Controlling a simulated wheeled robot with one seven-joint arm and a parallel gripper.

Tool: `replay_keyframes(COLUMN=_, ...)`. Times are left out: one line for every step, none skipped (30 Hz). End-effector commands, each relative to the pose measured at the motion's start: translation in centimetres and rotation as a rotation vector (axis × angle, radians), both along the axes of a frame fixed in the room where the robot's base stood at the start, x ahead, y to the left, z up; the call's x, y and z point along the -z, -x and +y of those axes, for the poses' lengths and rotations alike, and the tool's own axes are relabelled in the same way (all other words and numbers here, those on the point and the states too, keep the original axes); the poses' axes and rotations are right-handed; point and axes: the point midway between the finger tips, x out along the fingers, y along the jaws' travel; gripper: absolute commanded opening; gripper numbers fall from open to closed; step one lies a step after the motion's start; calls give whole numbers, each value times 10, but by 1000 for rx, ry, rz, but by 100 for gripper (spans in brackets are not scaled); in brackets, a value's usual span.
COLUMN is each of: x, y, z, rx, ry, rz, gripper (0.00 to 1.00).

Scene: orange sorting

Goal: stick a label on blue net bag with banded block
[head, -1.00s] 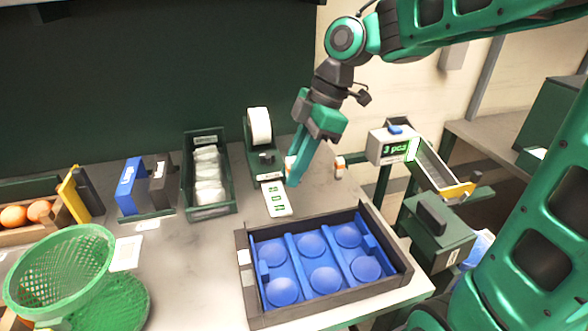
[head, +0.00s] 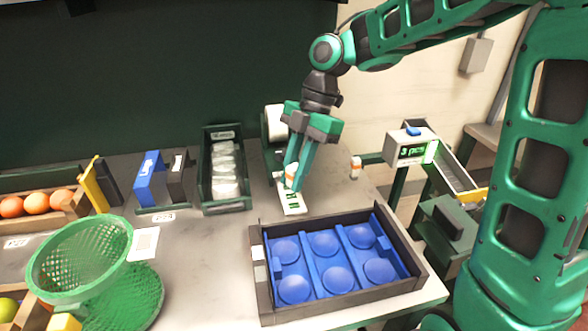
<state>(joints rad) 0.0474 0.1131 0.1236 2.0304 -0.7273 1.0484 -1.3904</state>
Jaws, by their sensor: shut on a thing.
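My gripper (head: 295,186) points down beside the label dispenser and is shut on a small white block with an orange band (head: 291,173). The block is between the fingers, just above or touching the white label strip with green print (head: 292,207); I cannot tell which. A second orange-and-white block (head: 355,167) stands on the table to the right. The dispenser with its white roll (head: 275,122) is partly hidden behind my gripper. I cannot make out a blue net bag.
A dark-framed tray with blue domed pockets (head: 258,293) stands in front. A green bin of white packets (head: 207,200) and a blue holder (head: 147,180) are left, with a green basket (head: 50,262) nearer. A counter display (head: 411,149) stands right.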

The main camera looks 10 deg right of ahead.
Motion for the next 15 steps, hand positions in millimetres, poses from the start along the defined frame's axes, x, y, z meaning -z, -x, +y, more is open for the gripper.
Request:
replay_keyframes(x=5, y=1, z=0, rx=0, ry=0, rz=2, gripper=0)
replay_keyframes(x=7, y=0, z=0, rx=1, ry=0, rz=2, gripper=0)
replay_keyframes(x=11, y=0, z=0, rx=1, ry=0, rz=2, gripper=0)
replay_keyframes(x=13, y=0, z=0, rx=1, ry=0, rz=2, gripper=0)
replay_keyframes(x=16, y=1, z=0, rx=0, ry=1, rz=2, gripper=0)
replay_keyframes(x=19, y=1, z=0, rx=2, ry=2, rz=3, gripper=0)
replay_keyframes(x=22, y=1, z=0, rx=1, ry=1, rz=2, gripper=0)
replay_keyframes(x=24, y=0, z=0, rx=1, ry=0, rz=2, gripper=0)
replay_keyframes(x=27, y=0, z=0, rx=1, ry=-1, rz=1, gripper=0)
replay_keyframes(x=30, y=0, z=0, rx=1, ry=1, rz=1, gripper=0)
replay_keyframes(x=32, y=0, z=0, rx=2, ry=1, rz=2, gripper=0)
replay_keyframes(x=35, y=0, z=0, rx=1, ry=1, rz=1, gripper=0)
replay_keyframes(x=37, y=0, z=0, rx=1, ry=0, rz=0, gripper=0)
replay_keyframes(x=39, y=0, z=0, rx=1, ry=-1, rz=1, gripper=0)
replay_keyframes(x=41, y=0, z=0, rx=2, ry=0, rz=1, gripper=0)
